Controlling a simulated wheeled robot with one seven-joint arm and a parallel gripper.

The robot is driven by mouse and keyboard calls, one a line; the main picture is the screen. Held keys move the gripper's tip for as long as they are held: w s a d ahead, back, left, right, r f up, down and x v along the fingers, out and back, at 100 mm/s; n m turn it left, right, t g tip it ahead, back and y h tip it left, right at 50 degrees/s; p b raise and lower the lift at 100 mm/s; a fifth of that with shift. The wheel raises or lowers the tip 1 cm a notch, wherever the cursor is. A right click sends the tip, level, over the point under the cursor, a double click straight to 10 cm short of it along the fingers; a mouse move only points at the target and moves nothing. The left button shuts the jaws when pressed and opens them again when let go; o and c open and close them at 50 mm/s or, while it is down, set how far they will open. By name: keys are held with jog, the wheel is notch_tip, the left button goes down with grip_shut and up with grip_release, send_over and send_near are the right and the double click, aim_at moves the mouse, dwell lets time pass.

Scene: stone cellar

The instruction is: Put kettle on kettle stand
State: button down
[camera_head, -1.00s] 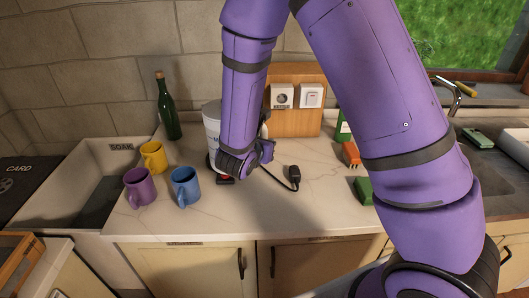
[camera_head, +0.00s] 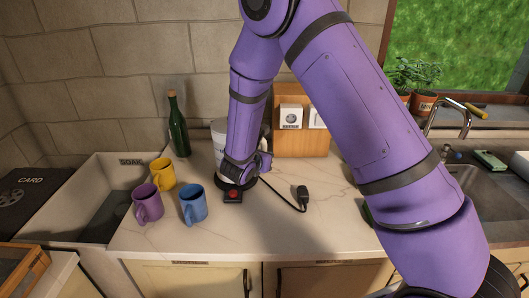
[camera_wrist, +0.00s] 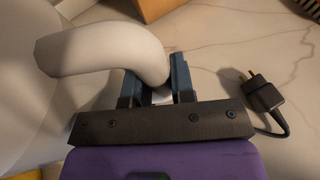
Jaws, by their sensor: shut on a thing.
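The white kettle (camera_head: 219,130) stands upright on the counter, mostly hidden behind my arm in the head view. Its pale curved handle (camera_wrist: 105,45) and part of its body (camera_wrist: 22,70) show in the wrist view. My gripper (camera_head: 263,162) is at the kettle's right side, and its two dark fingers (camera_wrist: 157,88) are shut on the handle. The black kettle stand (camera_head: 249,184), with a red switch (camera_head: 233,194) at its front, lies beneath the kettle. I cannot tell whether the kettle rests fully on it, as my arm covers the contact.
Yellow (camera_head: 161,171), purple (camera_head: 147,203) and blue (camera_head: 193,205) mugs stand to the left. A green bottle (camera_head: 178,130) is behind them. The stand's cord ends in a black plug (camera_head: 303,194) on the right. A wooden socket panel (camera_head: 300,144) stands behind; clear counter lies in front.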

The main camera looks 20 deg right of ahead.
jog(key=shift+f, duration=0.55)
jog(key=c, duration=1)
grip_release()
jog(key=shift+o, duration=0.2)
jog(key=shift+s+a, duration=0.15)
jog(key=v, duration=1.1)
jog(key=shift+s+a+r, duration=0.2)
jog(key=shift+s+r, duration=0.05)
